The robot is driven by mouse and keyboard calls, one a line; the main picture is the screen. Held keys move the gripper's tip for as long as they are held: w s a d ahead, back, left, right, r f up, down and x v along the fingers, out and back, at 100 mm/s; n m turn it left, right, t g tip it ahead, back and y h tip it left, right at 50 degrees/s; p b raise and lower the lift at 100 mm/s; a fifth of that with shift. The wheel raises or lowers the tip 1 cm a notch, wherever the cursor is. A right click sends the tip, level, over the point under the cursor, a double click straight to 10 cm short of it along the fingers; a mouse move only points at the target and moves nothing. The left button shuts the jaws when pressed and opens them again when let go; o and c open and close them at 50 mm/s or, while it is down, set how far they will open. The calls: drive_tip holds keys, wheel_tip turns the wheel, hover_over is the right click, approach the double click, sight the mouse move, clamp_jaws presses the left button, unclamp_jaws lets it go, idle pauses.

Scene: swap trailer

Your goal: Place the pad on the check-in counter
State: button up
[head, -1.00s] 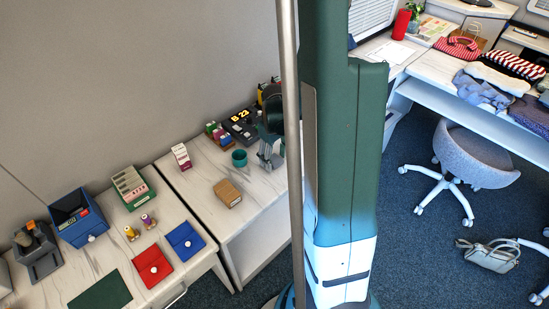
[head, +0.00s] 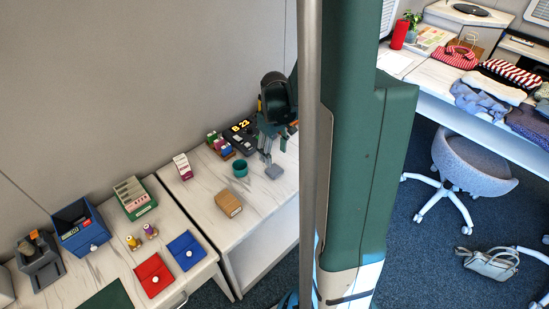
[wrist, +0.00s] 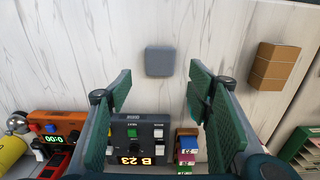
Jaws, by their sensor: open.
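The pad (head: 275,172) is a small grey square with rounded corners. It lies flat on the pale wood-grain counter (head: 262,202), near the counter's right part. It also shows in the wrist view (wrist: 160,61), beyond the fingertips and between their lines. My gripper (head: 267,154) is over the counter just behind the pad. In the wrist view my gripper (wrist: 159,82) has its two green-padded fingers wide apart, with nothing between them. The pad looks clear of both fingers.
A black box reading B 23 (wrist: 138,133) and coloured blocks (wrist: 187,150) stand close to my fingers. A cardboard box (head: 229,204) and a teal cup (head: 240,169) stand left of the pad. Bare counter lies in front of the cup.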

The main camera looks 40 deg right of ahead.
drive_tip(key=shift+r, duration=1.65)
drive_tip(key=s+a+r+t+h, duration=0.1)
drive_tip(key=a+r+t, duration=0.2)
drive_tip(key=a+r, duration=1.2)
drive_tip(key=s+a+r+t, duration=0.2)
drive_tip(key=s+a, duration=0.2)
drive_tip(key=a, duration=0.4)
drive_tip(key=s+a+r+t+y, duration=0.1)
drive_tip(key=s+a, duration=0.3)
drive_tip(key=a, duration=0.5)
drive_tip(key=shift+r+t, duration=0.6)
drive_tip(key=shift+r, duration=0.15)
